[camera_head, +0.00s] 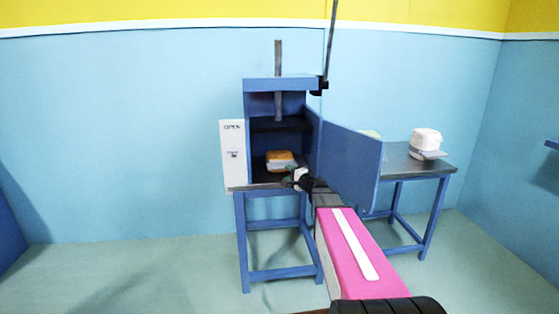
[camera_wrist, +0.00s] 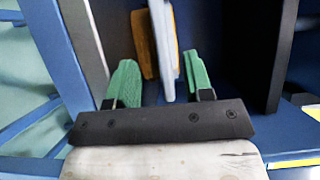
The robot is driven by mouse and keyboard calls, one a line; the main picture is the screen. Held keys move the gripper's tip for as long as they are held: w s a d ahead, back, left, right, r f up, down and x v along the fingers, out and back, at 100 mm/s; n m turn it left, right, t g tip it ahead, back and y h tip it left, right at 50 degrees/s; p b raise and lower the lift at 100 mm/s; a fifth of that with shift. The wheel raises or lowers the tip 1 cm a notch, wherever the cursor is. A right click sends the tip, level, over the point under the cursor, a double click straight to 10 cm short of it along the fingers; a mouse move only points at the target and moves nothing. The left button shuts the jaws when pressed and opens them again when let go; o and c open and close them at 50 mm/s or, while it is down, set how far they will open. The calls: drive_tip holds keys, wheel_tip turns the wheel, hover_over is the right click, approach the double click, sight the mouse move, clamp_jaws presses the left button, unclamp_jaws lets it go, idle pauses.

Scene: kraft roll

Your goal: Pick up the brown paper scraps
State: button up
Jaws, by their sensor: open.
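The brown paper scraps (camera_head: 279,154) show as an orange-brown slab on top of a white slab (camera_head: 283,167) inside the blue press. In the wrist view the brown slab (camera_wrist: 143,42) stands edge-on, beside the white slab (camera_wrist: 162,50). My gripper (camera_head: 292,178) is at the press opening, just in front and to the right of the stack. In the wrist view my gripper (camera_wrist: 160,82) has its green fingers apart, with the end of the white slab reaching toward the gap between them. I cannot tell whether either finger touches the stack.
The blue press (camera_head: 283,85) stands on a blue-legged stand, with a white control panel (camera_head: 233,150) at its left. Its blue door (camera_head: 350,165) is open to the right of my arm. A dark side table (camera_head: 438,168) at right bears a white bundle (camera_head: 426,138). Floor at left is clear.

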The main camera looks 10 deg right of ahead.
sight(282, 169)
drive_tip(key=x, duration=0.7)
drive_tip(key=shift+w+a, duration=0.15)
drive_tip(key=shift+w, duration=0.05)
drive_tip(key=shift+c, duration=0.3)
clamp_jaws()
